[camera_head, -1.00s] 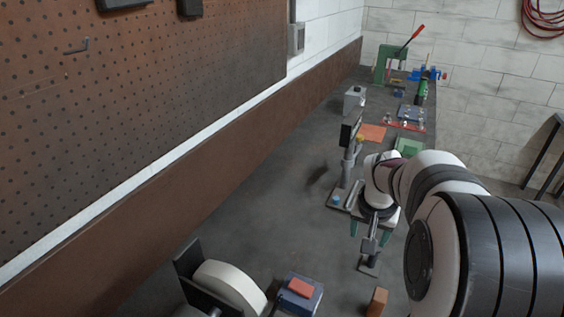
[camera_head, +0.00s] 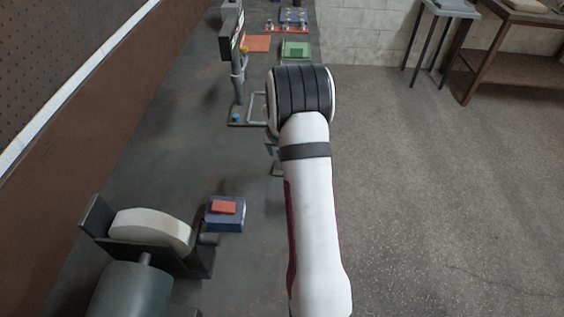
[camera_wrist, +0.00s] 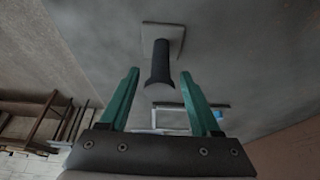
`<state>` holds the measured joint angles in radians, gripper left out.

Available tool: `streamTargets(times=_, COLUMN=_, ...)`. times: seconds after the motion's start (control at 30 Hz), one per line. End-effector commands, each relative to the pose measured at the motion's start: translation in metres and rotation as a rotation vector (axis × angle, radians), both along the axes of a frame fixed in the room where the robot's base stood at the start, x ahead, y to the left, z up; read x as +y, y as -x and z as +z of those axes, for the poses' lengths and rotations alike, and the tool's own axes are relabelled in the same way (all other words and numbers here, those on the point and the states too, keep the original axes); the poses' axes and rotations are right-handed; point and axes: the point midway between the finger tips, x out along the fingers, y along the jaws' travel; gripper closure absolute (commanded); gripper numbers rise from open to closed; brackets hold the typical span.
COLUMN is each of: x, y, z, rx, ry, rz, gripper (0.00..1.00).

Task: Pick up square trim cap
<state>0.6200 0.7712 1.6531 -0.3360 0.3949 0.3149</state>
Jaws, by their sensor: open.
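In the wrist view a pale square plate (camera_wrist: 176,36) lies on the grey bench, with a dark round post (camera_wrist: 160,66) rising from it towards me. I cannot tell for sure whether this piece is the square trim cap. My gripper (camera_wrist: 159,72) is open, its two green fingers apart on either side of the post's line, with nothing held. I cannot tell whether the fingertips reach the post's depth. In the head view my arm hides most of the gripper and this piece.
A wheel-like white disc (camera_head: 150,226) in a dark frame stands at the lower left of the bench. A blue box (camera_head: 225,220) with a red block (camera_head: 224,207) is beside it. A grey post stand (camera_head: 238,90) rises beyond. The bench's left middle is clear.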

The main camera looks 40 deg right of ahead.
Motion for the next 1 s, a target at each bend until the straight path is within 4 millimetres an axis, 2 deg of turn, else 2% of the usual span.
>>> streamTargets(times=0.23, x=-0.0010, y=-0.0009, z=-0.0027, rx=-0.001, ry=0.001, rz=0.000, gripper=0.38)
streamTargets(times=0.5, x=-0.0009, y=-0.0008, z=-0.0024, rx=-0.001, ry=0.001, rz=0.000, gripper=0.86)
streamTargets(times=0.6, x=-0.0008, y=-0.0009, z=-0.0023, rx=-0.001, ry=0.001, rz=0.000, gripper=1.00)
streamTargets(times=1.0, x=-0.0009, y=-0.0010, z=-0.0019, rx=-0.001, ry=0.001, rz=0.000, gripper=1.00)
